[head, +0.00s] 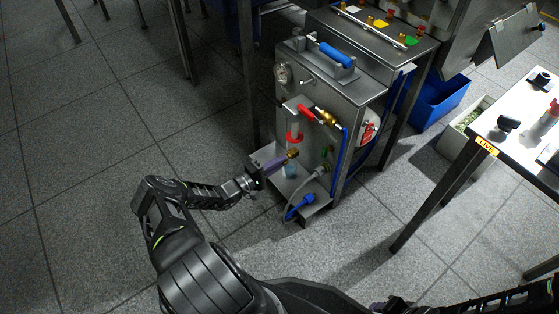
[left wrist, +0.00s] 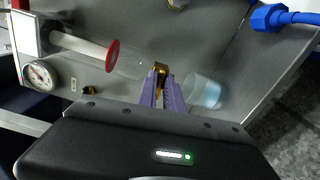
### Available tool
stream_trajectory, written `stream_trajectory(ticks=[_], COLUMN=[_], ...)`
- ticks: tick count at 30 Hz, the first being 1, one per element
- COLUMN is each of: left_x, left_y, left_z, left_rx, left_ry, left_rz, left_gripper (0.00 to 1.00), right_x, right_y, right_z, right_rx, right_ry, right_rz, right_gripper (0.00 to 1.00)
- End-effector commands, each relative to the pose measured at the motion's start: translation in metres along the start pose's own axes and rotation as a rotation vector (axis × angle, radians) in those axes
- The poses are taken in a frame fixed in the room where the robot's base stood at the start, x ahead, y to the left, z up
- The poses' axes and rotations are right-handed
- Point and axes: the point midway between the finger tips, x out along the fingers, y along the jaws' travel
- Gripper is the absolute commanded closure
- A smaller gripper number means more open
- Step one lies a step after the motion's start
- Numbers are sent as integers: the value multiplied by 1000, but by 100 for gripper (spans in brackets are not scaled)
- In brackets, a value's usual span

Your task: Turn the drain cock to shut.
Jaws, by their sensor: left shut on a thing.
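The steel cabinet (head: 312,90) has a clear filter bowl with a red ring (head: 294,137) on its front. The small brass drain cock (head: 293,153) is at the bowl's lower end. My left gripper (head: 275,165) reaches it from the left, its purple fingers shut on the cock. In the left wrist view the fingers (left wrist: 161,88) close around the brass drain cock (left wrist: 160,69), which they partly hide. I cannot tell its exact angle. My right gripper (head: 384,305) shows only partly at the bottom edge; its jaws are unclear.
A clear cup with bluish content (left wrist: 207,92) stands close beside the fingers. A red lever (head: 306,112), a gauge (head: 282,75) and a blue plug (head: 299,207) are nearby. A table (head: 491,128) stands at the right.

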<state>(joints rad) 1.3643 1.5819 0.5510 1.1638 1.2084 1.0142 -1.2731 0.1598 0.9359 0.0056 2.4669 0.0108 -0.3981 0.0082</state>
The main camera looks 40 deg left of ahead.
Motion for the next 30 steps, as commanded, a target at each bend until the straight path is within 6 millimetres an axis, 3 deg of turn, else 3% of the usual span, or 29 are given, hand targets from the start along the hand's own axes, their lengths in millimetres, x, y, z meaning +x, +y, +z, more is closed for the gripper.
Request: stream_trajectory(ticks=[9,23,24,30], left_x=[0,0,0,0], left_y=[-1,-2,-2,-1], left_z=[1,1,1,1], left_rx=[118,133,132,132], left_ry=[-2,-3,-3,-2], left_rz=[-1,-1,-1,-1], left_gripper=[100,100,86,70], right_x=[-4,-5,-5,-5], right_y=[-1,-1,-1,-1], right_z=[0,0,0,0], right_rx=[0,0,0,0], right_ry=[-2,-2,-2,-2], right_rz=[0,0,0,0], right_gripper=[64,64,64,64])
